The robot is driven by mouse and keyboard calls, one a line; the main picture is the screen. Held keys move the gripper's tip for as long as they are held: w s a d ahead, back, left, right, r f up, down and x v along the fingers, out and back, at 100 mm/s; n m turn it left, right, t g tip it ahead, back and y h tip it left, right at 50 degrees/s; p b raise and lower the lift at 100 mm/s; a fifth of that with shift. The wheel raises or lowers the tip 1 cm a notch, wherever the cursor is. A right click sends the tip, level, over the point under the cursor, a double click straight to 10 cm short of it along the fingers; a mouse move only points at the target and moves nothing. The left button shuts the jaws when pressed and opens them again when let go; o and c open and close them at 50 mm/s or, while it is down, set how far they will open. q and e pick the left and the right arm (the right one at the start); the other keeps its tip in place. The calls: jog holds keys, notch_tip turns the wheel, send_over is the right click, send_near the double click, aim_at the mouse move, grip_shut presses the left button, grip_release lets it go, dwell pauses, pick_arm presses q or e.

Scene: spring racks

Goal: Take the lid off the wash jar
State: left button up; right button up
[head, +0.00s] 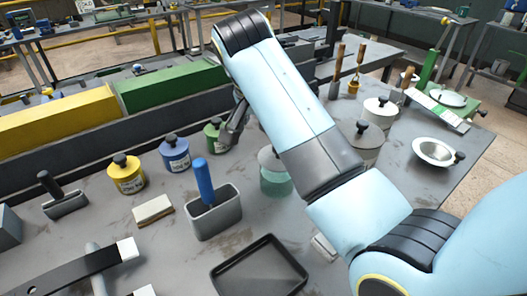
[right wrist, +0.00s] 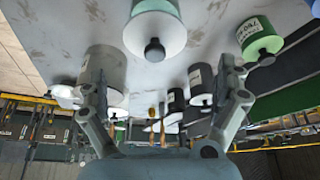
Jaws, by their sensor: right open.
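A pale teal see-through jar (head: 275,180) with a light lid stands mid-table, partly behind my right arm; no label on it is readable, so I cannot confirm it is the wash jar. In the right wrist view a teal jar with a white lid and dark knob (right wrist: 155,35) shows at the top, its lid on. My right gripper (right wrist: 162,90) is open and empty, its fingers apart, with jars beyond them. My left gripper is not in view.
Yellow (head: 126,178) and blue (head: 175,157) lidded jars stand left of the green one. A grey lidded jar (head: 366,150) and a white one (head: 379,112) stand right.

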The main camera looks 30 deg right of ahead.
aim_at(273, 162)
jog(key=shift+d+f, duration=0.35)
jog(key=shift+f, duration=0.25)
jog(key=shift+d+f, duration=0.3)
jog(key=shift+f, duration=0.3)
jog(key=shift+x, duration=0.75)
jog(key=p+x, duration=0.1)
jog(key=x, duration=0.3)
jog(key=shift+d+f, duration=0.15)
jog(key=shift+f, duration=0.1)
jog(key=c, duration=1)
jog(key=shift+r, duration=0.1)
